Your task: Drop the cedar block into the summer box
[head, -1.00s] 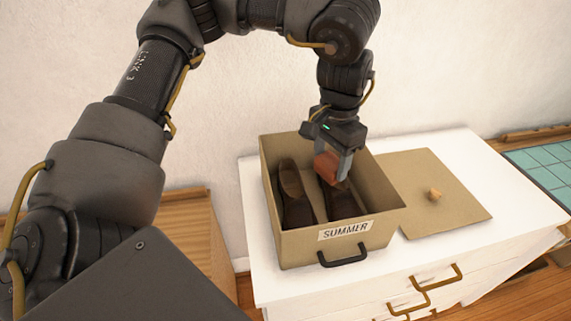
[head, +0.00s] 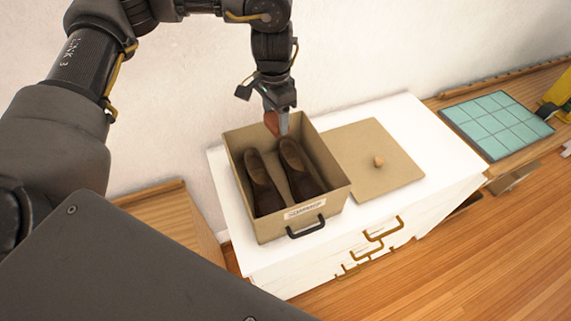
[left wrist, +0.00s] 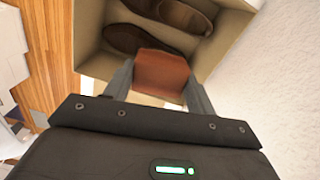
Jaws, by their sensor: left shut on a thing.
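The cedar block (head: 271,122) is reddish brown and held between the fingers of my left gripper (head: 277,120), which is shut on it. It also shows between both fingers in the left wrist view (left wrist: 162,72). The block is over the back part of the open summer box (head: 252,228), near its rear wall. The box is tan cardboard with a white label and a dark handle on the front. Two dark brown shoes (head: 300,167) lie inside it. My right gripper is not in view.
The box stands on a white dresser (head: 385,193) with brass handles. A tan lid (head: 390,184) with a wooden knob lies flat to its right. A teal gridded mat (head: 497,122) lies on a wooden surface further right. The wall is close behind.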

